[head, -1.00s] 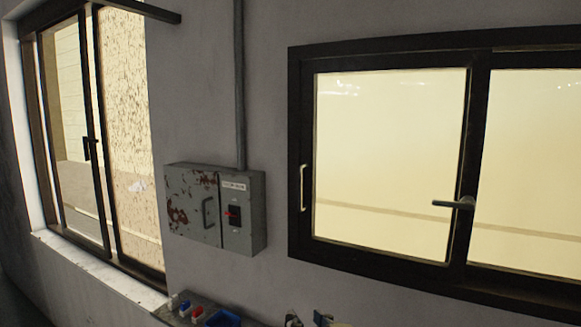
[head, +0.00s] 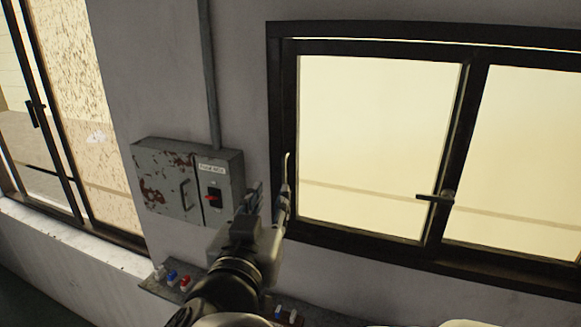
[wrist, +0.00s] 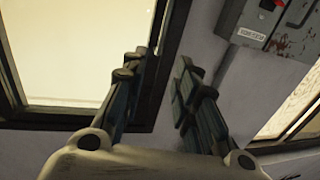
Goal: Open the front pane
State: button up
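The dark-framed window (head: 275,75) on the right of the head view has two glass panes side by side. The left pane (head: 375,130) has a pale upright pull handle (head: 288,168) on its left stile. A lever handle (head: 435,198) sits on the middle stile. My gripper (head: 269,192) is open and empty at the window's lower left, with its right finger overlapping the pull handle's lower end in the head view. I cannot tell whether they touch. In the wrist view my gripper (wrist: 159,73) has its fingers apart, one in front of the window frame (wrist: 175,45).
A rusty grey switch box (head: 165,180) with a red switch is on the wall just left of my gripper; it also shows in the wrist view (wrist: 270,30). A shelf (head: 155,288) with small coloured items lies below. Another window (head: 85,120) is at far left.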

aim_at(284, 168)
jog(key=w, duration=0.4)
jog(key=w+d, duration=0.1)
jog(key=w, duration=0.3)
jog(key=w+p, duration=0.1)
jog(key=w, duration=0.3)
jog(key=shift+w+d, duration=0.25)
jog(key=shift+d, duration=0.15)
jog(key=shift+c, duration=0.5)
grip_shut()
